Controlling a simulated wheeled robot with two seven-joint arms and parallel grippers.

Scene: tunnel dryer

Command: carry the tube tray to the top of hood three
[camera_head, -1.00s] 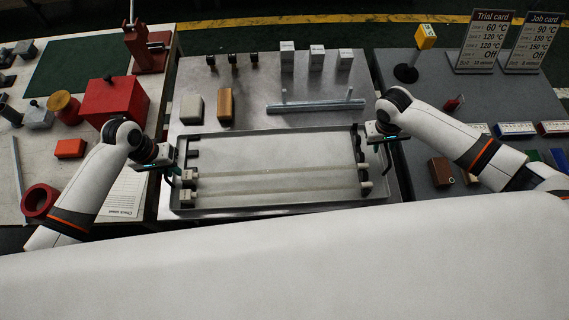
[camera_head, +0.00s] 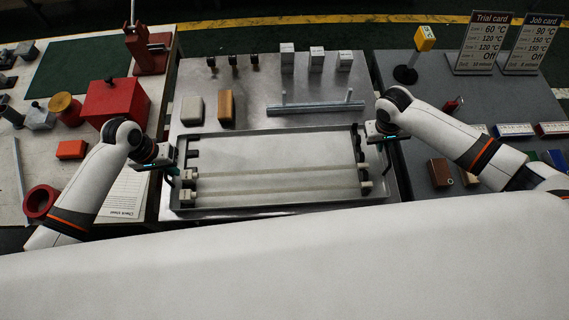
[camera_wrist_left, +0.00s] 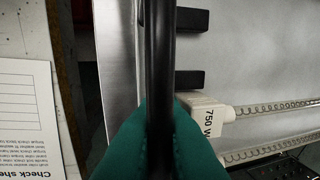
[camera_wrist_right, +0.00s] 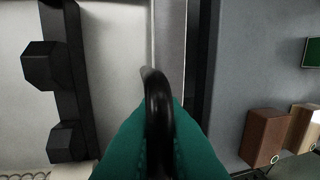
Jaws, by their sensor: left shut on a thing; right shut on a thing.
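The tube tray (camera_head: 275,142) is a shallow grey metal tray over the steel table, with long pale tubes (camera_head: 280,192) across it and dark holders at both ends. A white tube end marked 750 W (camera_wrist_left: 207,115) shows in the left wrist view. My left gripper (camera_head: 174,170) is shut on the tray's black left handle (camera_wrist_left: 159,60). My right gripper (camera_head: 385,140) is shut on its black right handle (camera_wrist_right: 157,100). The tray looks roughly level; I cannot tell whether it touches the table. I cannot identify hood three in these views.
The steel table (camera_head: 190,70) holds white and brown blocks (camera_head: 226,106) and a metal bar (camera_head: 315,107) behind the tray. A side table at left carries a red box (camera_head: 112,100). A grey table at right carries sign cards (camera_head: 484,42) and brown blocks (camera_head: 440,172).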

